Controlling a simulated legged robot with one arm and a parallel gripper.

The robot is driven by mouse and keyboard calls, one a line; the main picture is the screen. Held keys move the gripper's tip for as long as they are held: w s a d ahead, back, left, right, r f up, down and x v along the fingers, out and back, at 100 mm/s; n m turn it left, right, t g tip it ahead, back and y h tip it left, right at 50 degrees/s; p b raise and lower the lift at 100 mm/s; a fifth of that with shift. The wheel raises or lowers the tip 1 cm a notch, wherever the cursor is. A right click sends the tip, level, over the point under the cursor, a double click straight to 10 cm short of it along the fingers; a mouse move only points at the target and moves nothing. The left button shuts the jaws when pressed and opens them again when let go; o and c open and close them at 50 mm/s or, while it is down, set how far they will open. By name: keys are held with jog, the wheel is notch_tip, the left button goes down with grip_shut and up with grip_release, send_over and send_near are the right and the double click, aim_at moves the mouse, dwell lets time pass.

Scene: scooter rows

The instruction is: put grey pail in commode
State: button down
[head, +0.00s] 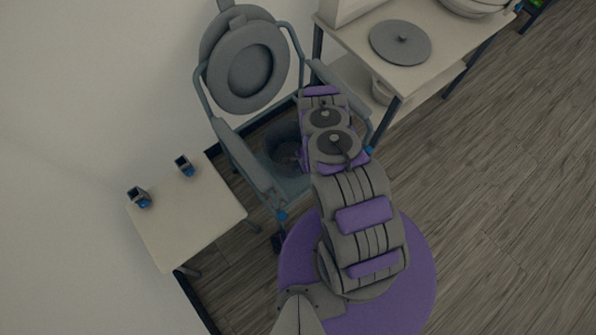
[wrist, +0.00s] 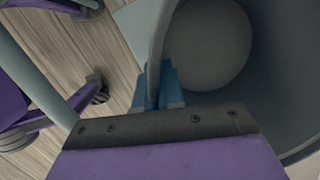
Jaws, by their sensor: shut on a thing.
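The commode (head: 237,150) is a blue-grey armchair frame at the upper middle of the head view, with its round seat and lid (head: 247,72) raised against the back. The grey pail (head: 280,143) shows dark inside the commode's frame, between the armrests, partly hidden by my arm. In the wrist view the pail (wrist: 285,60) fills the right side, its round inside facing the camera. My gripper (wrist: 165,85) is shut on the pail's wall at the rim, with blue fingertips. I cannot tell whether the pail rests on its support.
A small pale table (head: 190,215) with two small dark-and-blue items stands left of the commode. A shelf table (head: 375,72) at the upper right holds a round grey lid (head: 400,43) and a pale basin (head: 470,5). The wooden floor (head: 500,180) at right is clear.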

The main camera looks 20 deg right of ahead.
jog(key=shift+d+f, duration=0.3)
jog(key=shift+f, duration=0.1)
jog(key=b+x, duration=0.2)
jog(key=x, duration=0.1)
jog(key=shift+d, duration=0.1)
jog(key=c, duration=1.5)
grip_release()
jog(key=shift+s, duration=0.1)
jog(key=shift+c, duration=0.2)
jog(key=shift+o, duration=1.4)
jog(key=shift+d, duration=0.3)
